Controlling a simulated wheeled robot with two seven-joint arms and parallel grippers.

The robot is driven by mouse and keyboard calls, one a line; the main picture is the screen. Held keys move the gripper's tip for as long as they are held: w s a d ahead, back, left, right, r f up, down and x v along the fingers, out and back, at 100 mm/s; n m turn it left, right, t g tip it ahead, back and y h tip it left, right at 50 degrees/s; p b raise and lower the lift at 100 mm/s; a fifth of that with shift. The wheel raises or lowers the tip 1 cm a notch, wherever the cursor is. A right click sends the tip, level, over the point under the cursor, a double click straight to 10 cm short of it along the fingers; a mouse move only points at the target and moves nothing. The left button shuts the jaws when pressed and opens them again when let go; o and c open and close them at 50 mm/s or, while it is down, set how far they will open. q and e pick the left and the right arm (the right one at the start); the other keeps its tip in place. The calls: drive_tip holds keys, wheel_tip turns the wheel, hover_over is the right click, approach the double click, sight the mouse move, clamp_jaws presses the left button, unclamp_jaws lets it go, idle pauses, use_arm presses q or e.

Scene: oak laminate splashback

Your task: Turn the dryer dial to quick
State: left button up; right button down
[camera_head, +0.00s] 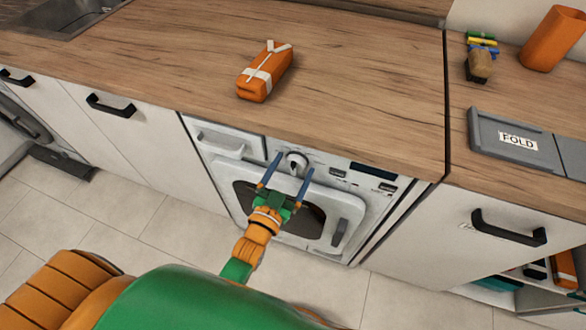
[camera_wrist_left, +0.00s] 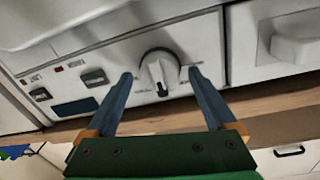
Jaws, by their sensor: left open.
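The dryer (camera_head: 330,170) is the white front-loading machine under the counter, with a round door and a control strip on top. Its dial (camera_head: 295,161) is a round knob with a raised ridge, left of the buttons and display. The dial shows large in the left wrist view (camera_wrist_left: 159,71), with small markings around it that I cannot read. My left gripper (camera_head: 288,168) is open, its two blue fingers pointing at the panel with the dial between their tips. In the left wrist view the fingertips (camera_wrist_left: 160,75) lie on either side of the dial; contact is not clear. My right gripper is not in view.
An orange wrapped packet (camera_head: 265,73) lies on the wooden counter above the dryer. A grey folding board (camera_head: 520,140) marked FOLD, a brush (camera_head: 480,64) and an orange cup (camera_head: 552,38) are at the right. The dryer's door handle (camera_head: 340,232) juts out below the panel.

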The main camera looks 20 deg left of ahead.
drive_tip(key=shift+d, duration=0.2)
use_arm(q)
drive_tip(key=c, duration=1.4)
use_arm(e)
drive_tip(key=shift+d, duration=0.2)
use_arm(q)
drive_tip(key=shift+n, duration=0.4)
drive_tip(key=n, duration=0.2)
drive_tip(key=shift+n, duration=0.4)
drive_tip(key=shift+a+n, duration=0.15)
drive_tip(key=shift+n, duration=1.95)
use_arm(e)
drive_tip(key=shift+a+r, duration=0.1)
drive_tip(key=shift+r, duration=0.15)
